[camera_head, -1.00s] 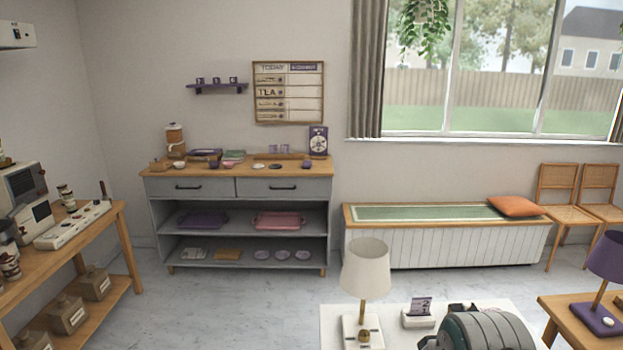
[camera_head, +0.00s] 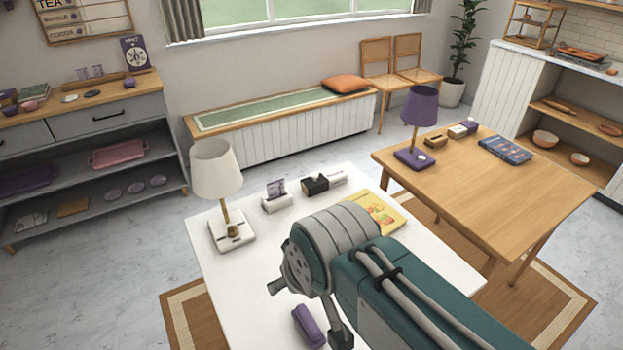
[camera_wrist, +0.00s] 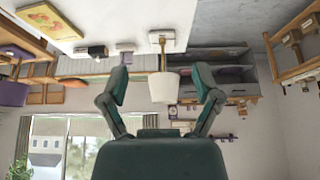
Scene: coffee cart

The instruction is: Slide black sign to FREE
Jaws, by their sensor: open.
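A small black sign (camera_head: 315,185) with a white part at its right end stands on the white table (camera_head: 215,262), between a white card holder and a yellow book. Its lettering is too small to read. It also shows as a dark block in the wrist view (camera_wrist: 97,51), which is upside down. My gripper (camera_wrist: 160,84) is open and empty in the wrist view, its two green fingers spread apart with the lamp's shade seen between them. It is apart from the sign. In the head view my arm reaches over the white table's front.
A white lamp (camera_head: 217,172) stands on the table's left, with the card holder (camera_head: 277,197) beside the sign. The yellow book (camera_head: 377,212) lies to the right. A purple object (camera_head: 308,326) lies near my arm. A wooden table (camera_head: 450,190) with a purple lamp (camera_head: 418,122) stands right.

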